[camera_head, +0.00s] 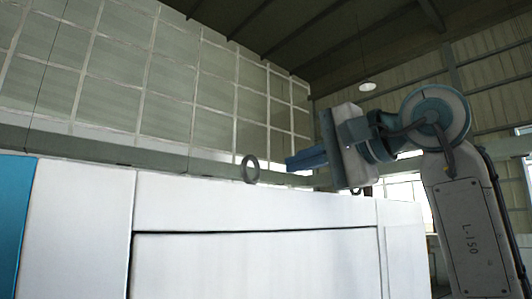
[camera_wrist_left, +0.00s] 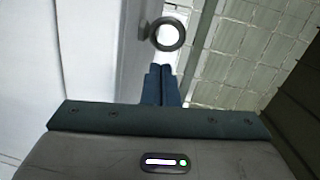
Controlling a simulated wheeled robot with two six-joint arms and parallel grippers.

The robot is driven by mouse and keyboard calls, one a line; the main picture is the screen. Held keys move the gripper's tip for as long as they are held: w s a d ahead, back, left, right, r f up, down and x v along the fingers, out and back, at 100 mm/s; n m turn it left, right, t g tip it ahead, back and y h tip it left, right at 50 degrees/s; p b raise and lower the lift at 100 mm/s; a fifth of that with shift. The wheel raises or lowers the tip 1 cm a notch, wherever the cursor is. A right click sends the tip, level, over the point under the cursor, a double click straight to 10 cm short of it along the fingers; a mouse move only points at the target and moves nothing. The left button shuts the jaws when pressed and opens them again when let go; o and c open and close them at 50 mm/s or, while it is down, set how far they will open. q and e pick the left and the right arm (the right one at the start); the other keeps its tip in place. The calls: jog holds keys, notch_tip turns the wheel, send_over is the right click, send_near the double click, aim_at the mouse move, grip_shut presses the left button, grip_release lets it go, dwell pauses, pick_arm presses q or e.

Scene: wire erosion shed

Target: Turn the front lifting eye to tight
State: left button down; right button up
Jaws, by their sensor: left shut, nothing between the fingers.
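A grey ring-shaped lifting eye (camera_head: 244,169) stands upright on the top edge of the white machine (camera_head: 250,203). It also shows just ahead of the fingertips in the left wrist view (camera_wrist_left: 152,31), beside a pale machine surface. My left gripper (camera_head: 289,163) is to the right of this ring in the head view, with its blue fingers pointing at it. The fingers (camera_wrist_left: 161,70) are shut together and empty, with a visible gap to the ring. A small part of a second dark eye (camera_head: 355,191) shows below the gripper body. My right gripper is not in view.
The machine's white front and blue side panel (camera_head: 14,220) fill the lower left. A large gridded window wall (camera_head: 180,90) and a grey beam (camera_head: 100,150) are behind. A lamp (camera_head: 368,86) hangs far back.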

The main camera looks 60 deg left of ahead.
pick_arm(q)
jog(key=s+a+p, duration=0.1)
jog(key=a, duration=0.1)
jog(key=s+a+p, duration=0.1)
jog(key=shift+s+a+f, duration=0.1)
jog(key=shift+s+a, duration=0.1)
jog(key=shift+a, duration=0.2)
jog(key=shift+s+f+p, duration=0.15)
jog(key=shift+s+p, duration=0.4)
jog(key=shift+s, duration=0.3)
jog(key=shift+a+f, duration=0.1)
jog(key=shift+a, duration=0.05)
jog(key=shift+a, duration=0.1)
jog(key=shift+f, duration=0.1)
